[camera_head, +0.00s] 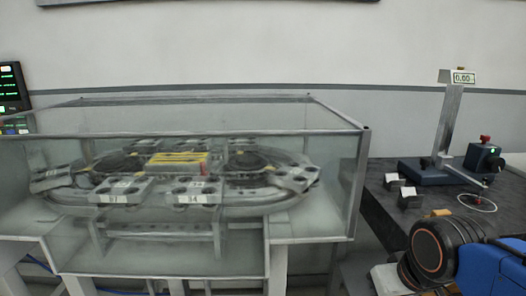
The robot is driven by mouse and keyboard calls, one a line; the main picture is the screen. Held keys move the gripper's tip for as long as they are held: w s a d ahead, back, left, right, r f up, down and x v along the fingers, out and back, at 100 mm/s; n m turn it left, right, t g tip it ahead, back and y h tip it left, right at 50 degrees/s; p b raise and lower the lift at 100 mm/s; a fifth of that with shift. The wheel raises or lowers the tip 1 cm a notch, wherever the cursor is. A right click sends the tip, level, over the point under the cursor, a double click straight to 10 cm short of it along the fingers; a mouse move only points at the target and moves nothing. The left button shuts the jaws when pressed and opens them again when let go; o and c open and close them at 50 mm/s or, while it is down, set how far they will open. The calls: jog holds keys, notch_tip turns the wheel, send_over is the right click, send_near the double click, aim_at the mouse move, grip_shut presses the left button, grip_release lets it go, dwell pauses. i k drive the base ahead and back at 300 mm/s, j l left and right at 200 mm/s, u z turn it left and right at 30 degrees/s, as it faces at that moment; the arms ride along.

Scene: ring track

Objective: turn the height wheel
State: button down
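A height gauge stands on the dark table at the right. It has a blue base (422,172), an upright metal column (449,122) and a small display (464,77) at the top that seems to read 0.00. My blue and black arm fills the lower right corner, in front of the table. My gripper is not in view.
A clear-walled case (340,190) with an oval ring track (250,205) and numbered carriers fills the left and middle.

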aim_at(495, 163)
jog(key=z, duration=1.3)
